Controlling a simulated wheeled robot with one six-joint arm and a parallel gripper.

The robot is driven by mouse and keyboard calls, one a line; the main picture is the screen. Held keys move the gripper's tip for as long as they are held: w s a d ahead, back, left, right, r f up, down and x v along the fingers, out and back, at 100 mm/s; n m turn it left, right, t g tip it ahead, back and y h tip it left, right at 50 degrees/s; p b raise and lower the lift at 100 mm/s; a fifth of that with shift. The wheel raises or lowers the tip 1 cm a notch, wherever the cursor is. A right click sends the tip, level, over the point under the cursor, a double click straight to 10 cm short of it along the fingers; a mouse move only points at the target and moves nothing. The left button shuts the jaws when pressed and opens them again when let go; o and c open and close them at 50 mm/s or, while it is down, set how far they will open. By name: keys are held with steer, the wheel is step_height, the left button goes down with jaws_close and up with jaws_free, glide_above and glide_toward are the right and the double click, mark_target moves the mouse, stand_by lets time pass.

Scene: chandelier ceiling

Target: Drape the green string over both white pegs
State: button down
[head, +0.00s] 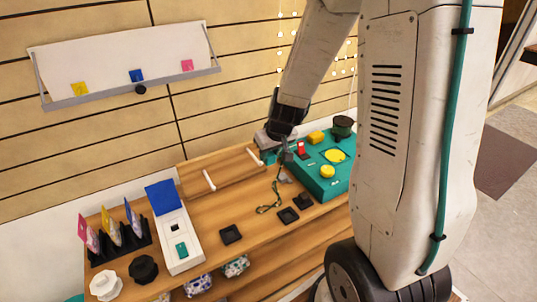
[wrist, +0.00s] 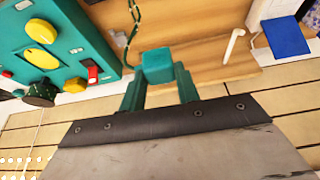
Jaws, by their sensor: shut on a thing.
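The two white pegs stand on the wooden shelf against the wall: a left peg (head: 208,181) and a right peg (head: 254,156). One white peg (wrist: 234,44) shows in the wrist view, right of my gripper. My gripper (head: 268,156) is close to the right peg. In the wrist view its teal fingers (wrist: 160,88) are shut around a teal block (wrist: 157,65). The green string (head: 270,206) lies curled on the wooden top and runs up toward my gripper. It also shows in the wrist view (wrist: 132,30), beside the block. Whether it joins the block is unclear. No string shows over either peg.
A teal box with yellow buttons (head: 326,172) stands right of my gripper. A white wall board (head: 125,62) hangs above.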

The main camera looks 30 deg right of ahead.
steer(key=w+d, duration=0.4)
steer(key=d, duration=0.2)
steer(key=shift+w+d+r, duration=0.25)
steer(key=shift+w+d, duration=0.1)
steer(key=shift+d, duration=0.05)
steer(key=shift+w, duration=0.1)
steer(key=w, duration=0.7)
steer(key=shift+d, duration=0.3)
steer(key=shift+a, duration=0.1)
stand_by(0.4)
steer(key=a+f, duration=0.1)
steer(key=a, duration=0.7)
steer(key=shift+w+a+f, duration=0.15)
steer(key=shift+w+f, duration=0.1)
steer(key=shift+w, duration=0.05)
steer(key=shift+a, duration=0.1)
steer(key=a+f, duration=0.2)
steer(key=a, duration=0.8)
steer(key=shift+w+a+f, duration=0.15)
steer(key=shift+w+a, duration=0.25)
